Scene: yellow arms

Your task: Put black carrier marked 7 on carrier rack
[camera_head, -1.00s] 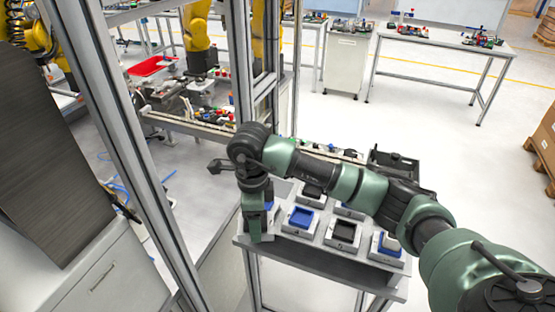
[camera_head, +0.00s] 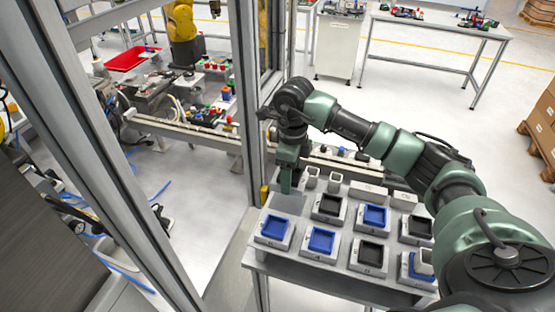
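Carriers sit in light grey holders in rows on a grey table (camera_head: 262,262). Black carriers show in the back row (camera_head: 329,206), at the right (camera_head: 417,229) and in the front row (camera_head: 370,253). Blue carriers (camera_head: 273,228) sit among them. The numbers on the holders are too small to read, so I cannot tell which black carrier is 7. My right gripper (camera_head: 287,180) points down over the table's back left corner, left of the back-row black carrier. Its finger opening is not visible, and I see no carrier at it. My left gripper is out of view.
A metal frame post (camera_head: 120,170) stands at the left of the table. A conveyor rail (camera_head: 185,131) with parts runs behind it. Small grey cups (camera_head: 333,182) stand near my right gripper. Cardboard boxes (camera_head: 545,140) stand at the far right.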

